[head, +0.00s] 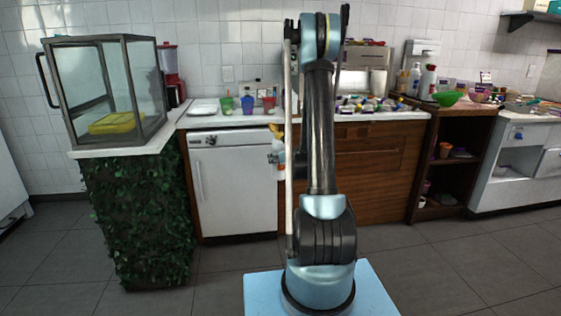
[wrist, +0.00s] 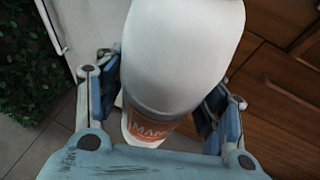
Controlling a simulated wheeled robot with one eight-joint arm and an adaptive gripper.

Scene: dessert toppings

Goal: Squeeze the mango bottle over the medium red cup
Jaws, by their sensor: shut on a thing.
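My gripper (wrist: 165,100) is shut on the mango bottle (wrist: 182,45), with finger pads on both sides. The bottle is white, with an orange label reading "MAN" and the rest out of sight. In the head view the bottle (head: 279,173) is in front of the counter, below its top, partly hidden by my arm. My gripper (head: 275,158) is small there. A red cup (head: 268,104) stands on the counter behind, right of a purple cup (head: 247,104) and a green cup (head: 227,104). I cannot tell whether the red cup is the medium one.
A white plate (head: 203,107) lies left of the cups. A glass case (head: 105,80) stands on the left counter beside a red blender (head: 168,62). Several small items crowd the counter right of my arm. A green bowl (head: 448,99) is farther right. The floor before the cabinets is clear.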

